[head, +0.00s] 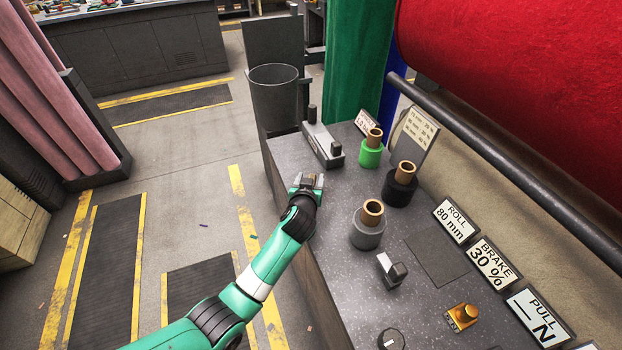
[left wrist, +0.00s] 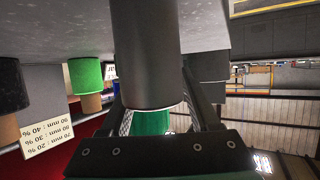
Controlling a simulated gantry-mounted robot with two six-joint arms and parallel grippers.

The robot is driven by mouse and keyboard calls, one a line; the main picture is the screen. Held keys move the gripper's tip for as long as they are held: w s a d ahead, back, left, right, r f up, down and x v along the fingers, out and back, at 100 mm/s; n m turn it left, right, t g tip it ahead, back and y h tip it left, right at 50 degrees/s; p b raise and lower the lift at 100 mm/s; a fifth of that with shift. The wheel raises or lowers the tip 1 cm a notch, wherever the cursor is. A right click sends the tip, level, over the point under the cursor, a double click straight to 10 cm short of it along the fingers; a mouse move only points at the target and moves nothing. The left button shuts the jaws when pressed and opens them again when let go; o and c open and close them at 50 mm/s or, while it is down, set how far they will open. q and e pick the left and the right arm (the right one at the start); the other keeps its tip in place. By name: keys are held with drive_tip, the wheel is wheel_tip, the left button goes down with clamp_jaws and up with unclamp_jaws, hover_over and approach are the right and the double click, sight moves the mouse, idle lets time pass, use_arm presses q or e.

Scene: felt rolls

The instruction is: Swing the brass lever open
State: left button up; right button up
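A small brass-coloured fitting (head: 463,315) sits on the near part of the dark bench; I cannot tell whether it is the lever. My left gripper (head: 309,180) is at the bench's left edge, well away from that fitting. It is beside a grey slide-like device (head: 323,145) with dark upright posts. In the left wrist view, which is upside down, a dark cylinder (left wrist: 150,50) stands in front of the spread fingers (left wrist: 160,118). It looks like a post of that device, but I cannot tell if the fingers touch it. My right gripper is not in view.
A green roll (head: 371,152), a black roll (head: 400,184) and a grey roll (head: 368,228) stand on the bench (head: 340,275). A silver and black switch (head: 391,268) and several signs are nearer. A long bar (head: 500,160) runs along the right. A bin (head: 274,100) stands behind.

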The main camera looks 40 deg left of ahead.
use_arm(q)
drive_tip(key=shift+d+r, duration=0.15)
drive_tip(key=shift+r, duration=0.05)
drive_tip(key=p+v, duration=0.8)
drive_tip(key=v, duration=0.3)
drive_tip(key=shift+s, duration=0.2)
drive_tip(key=shift+d+f, duration=0.1)
